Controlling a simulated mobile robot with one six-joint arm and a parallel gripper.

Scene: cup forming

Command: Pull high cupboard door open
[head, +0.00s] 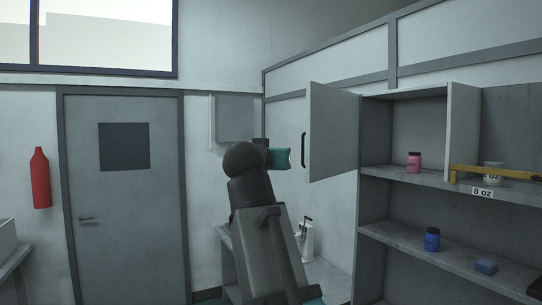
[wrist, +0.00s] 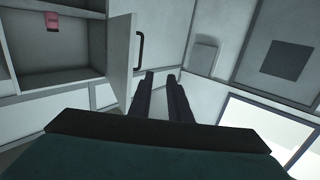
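The high cupboard's grey door (head: 333,134) stands swung out from the cupboard, so the compartment behind it is open to view. Its dark bar handle (head: 303,150) is on the door's free edge. In the wrist view the door (wrist: 121,60) and handle (wrist: 139,50) are left of my fingers. My gripper (wrist: 160,76) shows two dark fingers with a gap between them and nothing held. The handle is outside that gap, apart from the fingers. In the head view the teal wrist part is left of the handle; the fingers cannot be made out there.
A pink jar (head: 414,162) stands on the upper shelf; it also shows in the wrist view (wrist: 53,20). A white cup (head: 493,172) and a yellow bar (head: 500,173) are further right. A blue jar (head: 432,239) is below. A wall box (head: 235,118) hangs behind my arm.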

